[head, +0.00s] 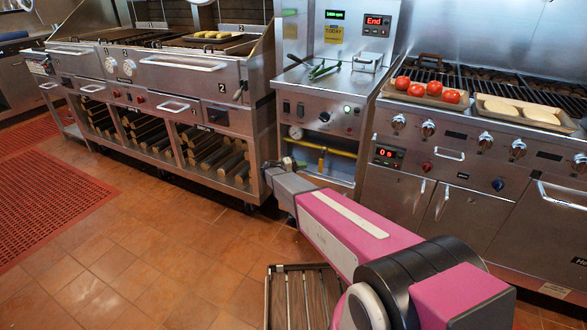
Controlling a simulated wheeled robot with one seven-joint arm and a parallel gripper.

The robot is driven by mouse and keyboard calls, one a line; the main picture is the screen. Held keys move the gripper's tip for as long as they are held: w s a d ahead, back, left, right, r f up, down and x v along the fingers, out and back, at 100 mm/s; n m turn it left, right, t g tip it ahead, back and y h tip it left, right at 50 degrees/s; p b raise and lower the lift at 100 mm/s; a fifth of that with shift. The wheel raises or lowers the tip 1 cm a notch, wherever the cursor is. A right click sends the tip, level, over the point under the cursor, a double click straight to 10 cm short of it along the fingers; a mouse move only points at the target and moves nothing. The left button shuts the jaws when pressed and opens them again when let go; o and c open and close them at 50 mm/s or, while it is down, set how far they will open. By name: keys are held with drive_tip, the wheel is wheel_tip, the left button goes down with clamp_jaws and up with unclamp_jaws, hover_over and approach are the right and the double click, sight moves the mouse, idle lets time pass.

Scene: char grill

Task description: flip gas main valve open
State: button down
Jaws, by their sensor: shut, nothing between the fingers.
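A yellow gas pipe (340,152) runs across the open recess in the lower front of the middle steel unit. A short yellow upright piece (321,162) sits on the pipe and looks like the gas main valve's handle, but it is too small to be sure of its position. A round gauge (296,132) is at the left of the pipe. My gripper (284,164) is shut and empty, just left of the recess and low in front of the unit. My arm hides part of the recess's lower left.
At right, a grill (480,150) holds trays of tomatoes (425,92) and pale food. At left, a charcoal range (165,100) has logs below. A slatted crate (305,295) stands on the tiled floor.

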sight(320, 170)
drive_tip(key=shift+s+d, duration=0.3)
drive_tip(key=shift+d, duration=0.5)
drive_tip(key=shift+s+d, duration=0.25)
drive_tip(key=shift+d, duration=0.5)
drive_tip(key=shift+s+d, duration=0.3)
drive_tip(key=shift+d, duration=0.5)
drive_tip(key=shift+s+d+f+n+h, duration=0.2)
drive_tip(key=shift+s+d+n+h, duration=0.05)
drive_tip(key=shift+d+n+h, duration=0.15)
drive_tip(key=d+n+h, duration=0.1)
drive_tip(key=s+d+n+t, duration=0.1)
drive_tip(key=shift+s+f+n+t+h, duration=0.1)
drive_tip(key=shift+f+n+t+h, duration=0.2)
drive_tip(key=shift+h, duration=0.1)
drive_tip(key=shift+s+d+r+n, duration=0.1)
drive_tip(key=shift+s+d+n, duration=0.1)
drive_tip(key=shift+n, duration=0.1)
drive_tip(key=s+d+r+n+t+h, duration=0.2)
drive_tip(key=s+d+r+n+t, duration=0.1)
drive_tip(key=d+r+n+t, duration=0.1)
drive_tip(key=shift+s+d+r+n, duration=0.35)
drive_tip(key=shift+d+r+n, duration=0.3)
drive_tip(key=shift+d, duration=0.75)
drive_tip(key=shift+r, duration=0.1)
